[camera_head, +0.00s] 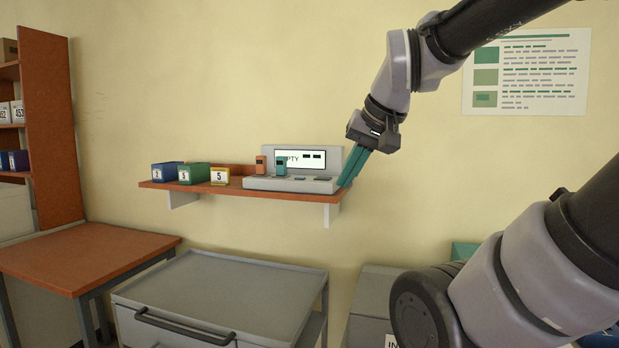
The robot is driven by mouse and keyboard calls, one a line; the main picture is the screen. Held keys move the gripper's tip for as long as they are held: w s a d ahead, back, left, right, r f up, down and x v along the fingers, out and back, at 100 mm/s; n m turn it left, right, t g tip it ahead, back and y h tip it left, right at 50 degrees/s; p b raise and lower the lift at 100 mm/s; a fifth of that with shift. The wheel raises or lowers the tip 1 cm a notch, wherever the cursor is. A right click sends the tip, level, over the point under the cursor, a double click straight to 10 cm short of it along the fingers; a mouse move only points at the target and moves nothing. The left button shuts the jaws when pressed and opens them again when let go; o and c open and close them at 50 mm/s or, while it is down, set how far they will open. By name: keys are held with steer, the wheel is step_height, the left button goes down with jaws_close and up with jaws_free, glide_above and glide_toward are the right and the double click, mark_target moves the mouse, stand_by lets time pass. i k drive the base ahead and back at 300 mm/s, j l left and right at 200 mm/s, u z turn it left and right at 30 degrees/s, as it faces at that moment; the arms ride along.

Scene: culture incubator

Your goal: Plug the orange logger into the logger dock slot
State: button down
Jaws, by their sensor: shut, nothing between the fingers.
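The logger dock (318,186) is a pale grey unit on a wall shelf, with a white display panel behind it ending in "PTY". The orange logger (261,164) stands upright at the dock's left end; I cannot tell how deep it sits in a slot. A teal logger (281,166) stands just right of it and partly covers the display. Flat dark slots show farther right on the dock. My gripper (347,182), with teal fingers, is shut and empty, pointing down beside the dock's right end. Whether it touches the dock or shelf is unclear.
Below are a grey cart (215,290) and a brown table (85,255). The wall above the dock is clear.

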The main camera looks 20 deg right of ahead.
mark_target(260, 161)
steer(key=i+j, duration=0.25)
steer(key=j, duration=0.2)
steer(key=i+j, duration=0.2)
steer(key=j, duration=0.2)
steer(key=i+j, duration=0.25)
steer(key=j, duration=0.2)
steer(key=i+j+u, duration=0.1)
steer(key=i+j, duration=0.15)
steer(key=j, duration=0.2)
